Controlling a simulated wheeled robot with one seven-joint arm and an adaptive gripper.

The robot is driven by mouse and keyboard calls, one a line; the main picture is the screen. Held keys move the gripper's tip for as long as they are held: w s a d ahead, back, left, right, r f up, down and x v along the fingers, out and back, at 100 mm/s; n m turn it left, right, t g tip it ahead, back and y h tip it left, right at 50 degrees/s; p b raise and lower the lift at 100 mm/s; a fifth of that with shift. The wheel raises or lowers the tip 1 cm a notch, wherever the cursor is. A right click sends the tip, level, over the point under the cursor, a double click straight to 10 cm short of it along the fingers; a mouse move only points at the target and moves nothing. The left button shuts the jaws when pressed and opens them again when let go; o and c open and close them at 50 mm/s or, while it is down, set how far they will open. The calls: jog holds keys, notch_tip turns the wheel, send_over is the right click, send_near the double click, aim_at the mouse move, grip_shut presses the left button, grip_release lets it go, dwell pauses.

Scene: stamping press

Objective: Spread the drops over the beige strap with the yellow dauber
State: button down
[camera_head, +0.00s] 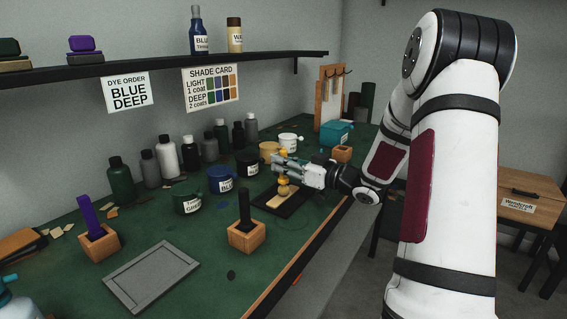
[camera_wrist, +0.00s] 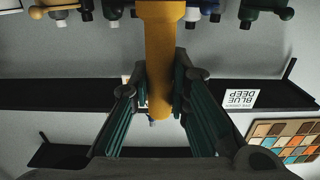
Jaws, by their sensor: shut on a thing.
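My gripper (camera_head: 284,168) is shut on the handle of the yellow dauber (camera_head: 283,181), which it holds roughly upright. The yellow handle (camera_wrist: 160,45) also runs between both fingers in the wrist view. The dauber's tan round head hangs at the beige strap (camera_head: 273,202). I cannot tell whether it touches the strap. The strap lies flat on a black tray (camera_head: 291,210) on the green bench. The head covers part of the strap, and drops are too small to make out.
Blue (camera_head: 221,180), green (camera_head: 186,198) and black (camera_head: 247,163) pots stand left of and behind the tray. A wooden block with a black dauber (camera_head: 245,212) stands in front. A grey panel (camera_head: 150,279) lies front left. Bottles line the wall beneath the shelf (camera_head: 150,70).

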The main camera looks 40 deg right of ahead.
aim_at(283, 150)
jog(key=shift+r+p, duration=3.3)
jog(key=shift+r, duration=0.2)
jog(key=shift+w, duration=0.1)
